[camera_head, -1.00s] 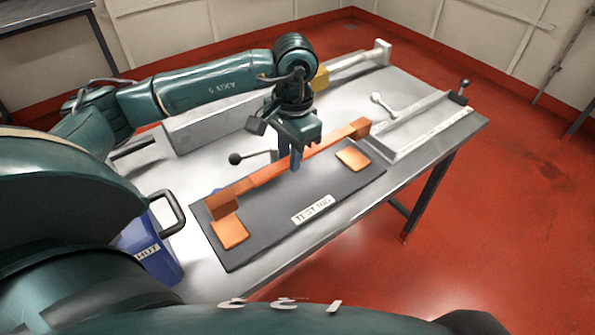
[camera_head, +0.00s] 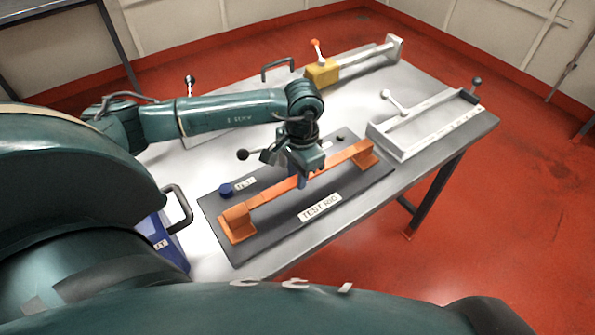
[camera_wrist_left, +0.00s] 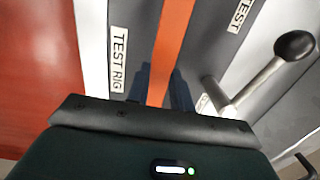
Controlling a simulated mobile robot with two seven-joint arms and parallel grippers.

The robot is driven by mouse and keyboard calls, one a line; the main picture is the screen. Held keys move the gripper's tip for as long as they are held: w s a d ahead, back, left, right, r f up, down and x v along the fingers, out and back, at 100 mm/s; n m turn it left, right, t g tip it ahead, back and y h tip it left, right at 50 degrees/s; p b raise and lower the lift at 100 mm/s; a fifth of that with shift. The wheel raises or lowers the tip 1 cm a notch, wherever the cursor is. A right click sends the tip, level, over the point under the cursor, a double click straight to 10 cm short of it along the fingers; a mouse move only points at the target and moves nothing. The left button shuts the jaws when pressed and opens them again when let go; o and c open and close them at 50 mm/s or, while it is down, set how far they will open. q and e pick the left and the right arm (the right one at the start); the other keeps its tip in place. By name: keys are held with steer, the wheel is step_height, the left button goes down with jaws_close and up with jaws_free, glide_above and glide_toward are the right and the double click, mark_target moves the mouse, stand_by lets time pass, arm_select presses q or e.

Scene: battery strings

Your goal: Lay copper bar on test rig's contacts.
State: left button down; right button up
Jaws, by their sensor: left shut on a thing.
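The copper bar (camera_head: 270,194) stretches lengthwise over the dark test rig board (camera_head: 280,225). Its ends are over the rig's orange left contact (camera_head: 243,236) and right contact (camera_head: 371,161), which the bar partly hides. I cannot tell whether the bar touches them or hangs just above. My left gripper (camera_head: 302,181) is shut on the bar near its middle. In the left wrist view, the orange bar (camera_wrist_left: 172,45) runs between the dark fingers (camera_wrist_left: 163,88), beside the TEST RIG label (camera_wrist_left: 118,60). My right gripper is not in view.
A blue button (camera_head: 226,190) with a TEST label sits at the board's back left. A white frame with a lever (camera_head: 415,130) stands to the right, and a yellow block (camera_head: 322,73) is at the back. A blue container (camera_head: 160,240) is at the near left.

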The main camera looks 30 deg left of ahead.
arm_select(q)
steer(key=shift+w, duration=0.1)
steer(key=shift+f, duration=0.2)
steer(key=c, duration=1.7)
jaws_free()
steer(key=shift+f+b, duration=0.15)
steer(key=shift+b, duration=0.2)
steer(key=o, duration=0.5)
steer(key=shift+c, duration=0.2)
steer(key=shift+r+p, duration=0.35)
steer(key=shift+p, duration=0.05)
step_height(320, 180, up, 12)
steer(key=b, duration=0.1)
steer(key=shift+w+d, duration=0.15)
steer(key=shift+d, duration=0.05)
steer(key=shift+f, duration=0.1)
